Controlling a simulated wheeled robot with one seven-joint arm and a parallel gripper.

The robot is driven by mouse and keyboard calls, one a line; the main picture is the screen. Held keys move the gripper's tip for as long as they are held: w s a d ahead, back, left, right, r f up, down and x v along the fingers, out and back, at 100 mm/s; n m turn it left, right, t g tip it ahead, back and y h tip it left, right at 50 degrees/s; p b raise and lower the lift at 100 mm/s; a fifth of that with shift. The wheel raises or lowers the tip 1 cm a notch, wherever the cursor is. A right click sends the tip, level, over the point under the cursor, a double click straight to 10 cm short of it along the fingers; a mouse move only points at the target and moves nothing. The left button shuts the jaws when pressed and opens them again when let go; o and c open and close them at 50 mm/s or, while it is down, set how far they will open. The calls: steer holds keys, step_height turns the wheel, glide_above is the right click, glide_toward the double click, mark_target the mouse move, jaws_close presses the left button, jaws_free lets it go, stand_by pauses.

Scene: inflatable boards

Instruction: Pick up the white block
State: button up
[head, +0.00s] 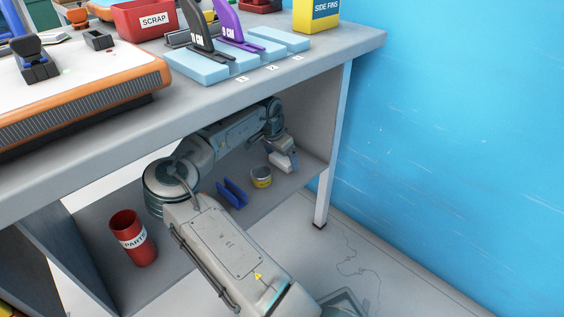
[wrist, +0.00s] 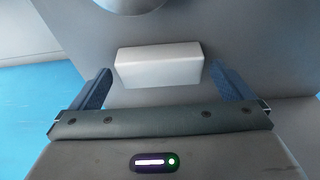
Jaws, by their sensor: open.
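The white block (wrist: 160,64) is a plain rectangular piece in the upper middle of the wrist view, lying on a grey surface. Its long side runs across the view. My gripper (wrist: 160,74) is open, with one blue finger to the left of the block and one to the right. The block's near edge is about level with the fingertips, and I see a gap on the left; the right fingertip is close to its right end. In the head view my gripper (head: 284,164) reaches under the bench, low over the shelf. I cannot make out the block there.
The shelf (head: 205,205) holds a yellow-banded tin (head: 261,177), a blue piece (head: 232,194) and a red PARTS cup (head: 133,238). The bench top (head: 345,50) is above my arm, and a bench leg (head: 325,195) stands right of it. A blue wall (head: 470,130) is further right.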

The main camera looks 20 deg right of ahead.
steer(key=shift+f, duration=0.25)
steer(key=c, duration=0.9)
steer(key=shift+a+r+b, duration=0.1)
steer(key=shift+r+b, duration=0.05)
steer(key=shift+b, duration=0.15)
